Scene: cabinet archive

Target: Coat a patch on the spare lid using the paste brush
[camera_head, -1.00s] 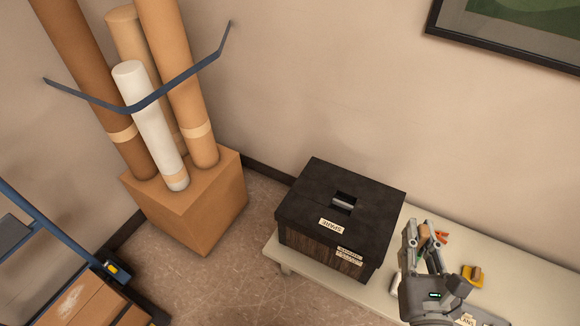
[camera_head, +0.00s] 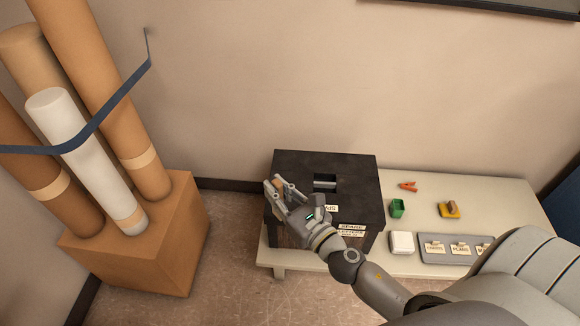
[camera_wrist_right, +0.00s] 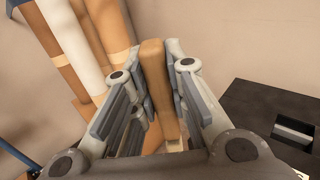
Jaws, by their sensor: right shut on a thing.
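The spare lid (camera_head: 350,170) is the dark top of a black box on the bench, with a recessed handle and a label partly hidden by my gripper. It also shows at the right of the right wrist view (camera_wrist_right: 250,105). My right gripper (camera_head: 276,186) is over the lid's left part. It is shut on the paste brush, whose tan wooden handle (camera_wrist_right: 155,75) stands between the fingers in the right wrist view. The brush's bristles are hidden, so I cannot tell whether they touch the lid. My left gripper is not in view.
The pale bench (camera_head: 480,190) holds a green cup (camera_head: 397,208), an orange clip (camera_head: 408,186), a yellow item (camera_head: 449,210), a white block (camera_head: 401,242) and a grey labelled tray (camera_head: 440,254). A cardboard box (camera_head: 160,250) with tall rolls stands left.

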